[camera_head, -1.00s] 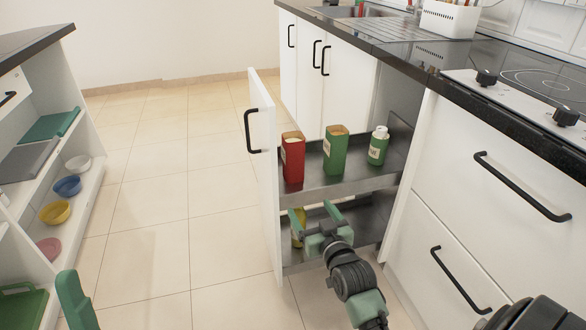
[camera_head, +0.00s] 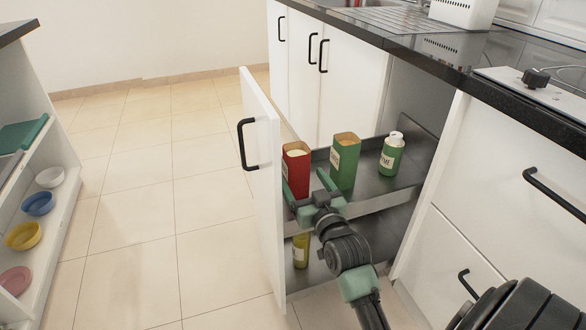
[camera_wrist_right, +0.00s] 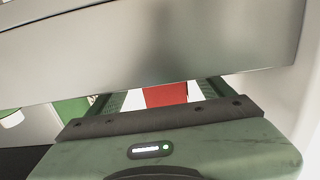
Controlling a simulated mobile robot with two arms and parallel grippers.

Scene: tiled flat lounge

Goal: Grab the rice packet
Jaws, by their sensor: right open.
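A red packet (camera_head: 298,168) with an open top stands at the left of the pull-out drawer's upper shelf (camera_head: 372,187). A taller green packet (camera_head: 345,160) and a green bottle-like container (camera_head: 391,154) stand to its right. The labels are too small to read, so I cannot tell which is rice. My right gripper (camera_head: 303,182) is open in front of the red packet, with a finger towards each side. In the right wrist view, red (camera_wrist_right: 165,95) shows between the fingers (camera_wrist_right: 163,98), partly hidden by a grey metal panel. My left gripper is out of view.
The white drawer front (camera_head: 262,190) stands close to the left of my right gripper. A yellow bottle (camera_head: 301,250) is on the lower shelf. The worktop (camera_head: 480,80) overhangs at right. Open shelves with bowls (camera_head: 38,204) stand at left; the tiled floor between is clear.

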